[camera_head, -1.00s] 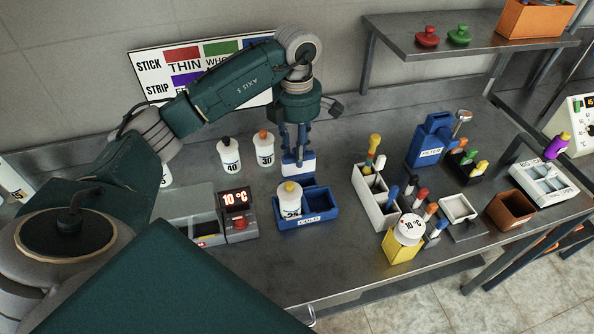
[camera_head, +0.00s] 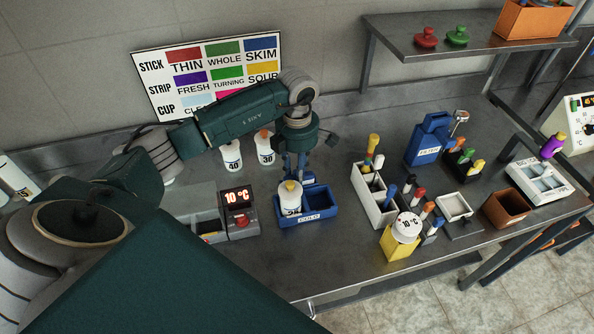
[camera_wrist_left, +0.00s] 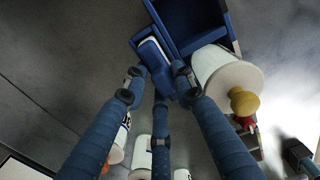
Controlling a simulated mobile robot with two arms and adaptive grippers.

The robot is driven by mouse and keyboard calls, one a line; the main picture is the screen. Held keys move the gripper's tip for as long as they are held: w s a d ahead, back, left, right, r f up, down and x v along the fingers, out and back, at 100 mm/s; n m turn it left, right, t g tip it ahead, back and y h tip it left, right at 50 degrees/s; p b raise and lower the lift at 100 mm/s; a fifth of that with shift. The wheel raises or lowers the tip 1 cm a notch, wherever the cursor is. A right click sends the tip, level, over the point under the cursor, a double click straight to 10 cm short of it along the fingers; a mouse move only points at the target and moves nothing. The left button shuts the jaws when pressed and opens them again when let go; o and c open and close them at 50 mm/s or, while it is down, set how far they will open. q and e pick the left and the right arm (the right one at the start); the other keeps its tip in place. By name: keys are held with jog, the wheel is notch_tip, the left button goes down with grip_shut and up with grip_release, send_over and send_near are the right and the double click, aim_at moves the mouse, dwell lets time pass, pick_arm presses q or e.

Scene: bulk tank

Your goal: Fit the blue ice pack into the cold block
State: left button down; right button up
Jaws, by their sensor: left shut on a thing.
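The cold block (camera_head: 318,213) is a blue two-part tray on the bench, with a white label on its front. A white bottle with a yellow cap (camera_head: 290,200) stands in its left part. My left gripper (camera_head: 297,178) points down behind the bottle, at the block's back edge. In the left wrist view its fingers are shut on the blue ice pack (camera_wrist_left: 153,56), which has a white band. The pack overlaps the edge of the cold block (camera_wrist_left: 188,20) there; I cannot tell whether it is inside. The head view mostly hides the pack. My right gripper is out of view.
Two white bottles, 40 (camera_head: 231,156) and 30 (camera_head: 264,148), stand behind and left of the block. A 10 °C display unit (camera_head: 238,212) is close on its left. A white rack (camera_head: 372,197) with coloured sticks stands to the right. The bench in front is clear.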

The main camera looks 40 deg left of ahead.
pick_arm(q)
jog(key=c, duration=1.5)
grip_release()
jog(key=shift+o, duration=0.5)
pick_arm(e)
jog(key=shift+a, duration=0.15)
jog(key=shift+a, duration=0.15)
pick_arm(q)
notch_tip(320, 180, up, 11)
jog(key=b, duration=0.3)
jog(key=shift+r+b, duration=0.3)
jog(key=shift+r, duration=0.35)
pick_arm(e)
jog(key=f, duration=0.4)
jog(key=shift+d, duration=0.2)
